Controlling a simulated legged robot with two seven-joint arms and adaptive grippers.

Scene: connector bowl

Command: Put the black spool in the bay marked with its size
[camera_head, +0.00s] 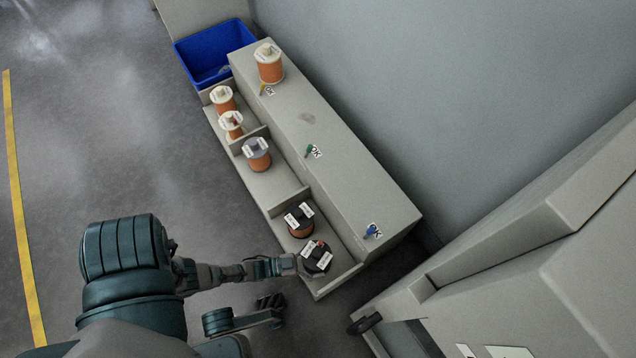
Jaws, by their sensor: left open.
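A black spool (316,260) with white labels stands at the near end of the lowest bay of the stepped rack (340,277). Another black-flanged spool (299,219), with orange-brown winding and white labels, stands just behind it in the same bay. My left gripper (293,265) reaches in from the left at the near black spool's left side. It is open; whether its fingers touch the spool I cannot tell. The label writing and bay size marks are too small to read.
A grey-flanged spool (257,154) stands in the middle bay. Two cream-flanged spools (222,99) (231,124) stand in the far bay. A larger orange spool (268,63) sits on the upper ledge. Low dividers separate the bays. A blue bin (190,53) stands beyond; a wall borders the right.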

